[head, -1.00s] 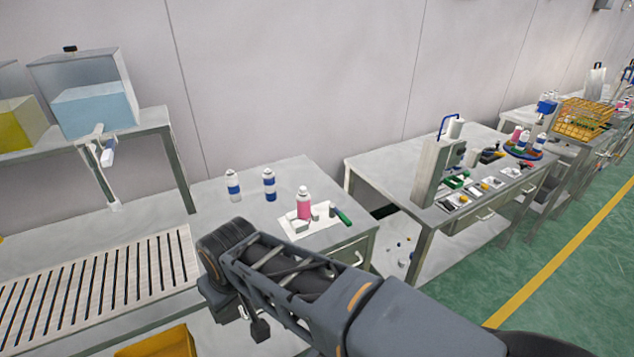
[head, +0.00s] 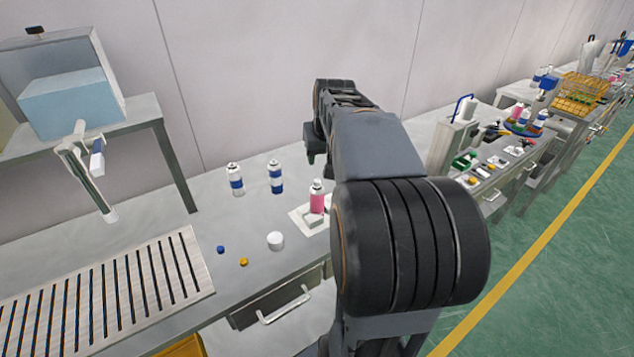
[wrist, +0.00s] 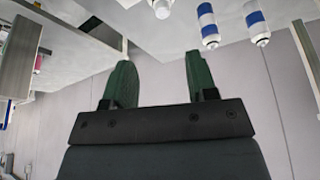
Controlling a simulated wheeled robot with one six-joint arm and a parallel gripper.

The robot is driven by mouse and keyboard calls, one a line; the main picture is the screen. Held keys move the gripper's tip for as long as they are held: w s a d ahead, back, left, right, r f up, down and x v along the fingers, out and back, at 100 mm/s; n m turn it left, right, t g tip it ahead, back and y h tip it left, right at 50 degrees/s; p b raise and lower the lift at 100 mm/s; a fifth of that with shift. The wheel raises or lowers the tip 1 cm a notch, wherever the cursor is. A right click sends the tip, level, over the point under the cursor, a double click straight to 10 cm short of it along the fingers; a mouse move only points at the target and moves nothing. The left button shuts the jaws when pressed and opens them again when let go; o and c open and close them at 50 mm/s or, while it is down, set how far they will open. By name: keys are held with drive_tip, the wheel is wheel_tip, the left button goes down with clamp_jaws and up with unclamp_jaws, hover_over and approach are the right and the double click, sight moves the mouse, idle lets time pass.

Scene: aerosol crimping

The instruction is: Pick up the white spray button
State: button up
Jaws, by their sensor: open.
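A round white piece (head: 275,240) lies on the near table, with a small blue button (head: 220,250) and a small yellow button (head: 243,262) to its left. It may be the white spray button, but it is too small to be sure. My gripper (wrist: 158,62) shows in the wrist view with two green fingers apart and nothing between them. The white piece cannot be made out for certain in the wrist view.
Two blue-banded white bottles (head: 235,180) and a pink bottle (head: 317,197) stand behind the small pieces. A slotted rack (head: 105,290) lies to the left, below a liquid tank (head: 70,95) with a tap. The table is clear around the small pieces.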

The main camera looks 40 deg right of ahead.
hover_over(317, 180)
drive_tip(key=s, duration=0.2)
drive_tip(key=f, duration=0.5)
drive_tip(key=shift+s+a+f, duration=0.1)
drive_tip(key=shift+a+f, duration=0.05)
drive_tip(key=shift+a, duration=0.15)
drive_tip(key=shift+a+p+x, duration=0.15)
drive_tip(key=shift+p+x, duration=0.1)
drive_tip(key=shift+x, duration=1.1)
drive_tip(key=shift+a+p+x, duration=0.1)
drive_tip(key=shift+p+x, duration=0.15)
drive_tip(key=shift+x, duration=1.1)
drive_tip(key=shift+s+f, duration=0.1)
clamp_jaws()
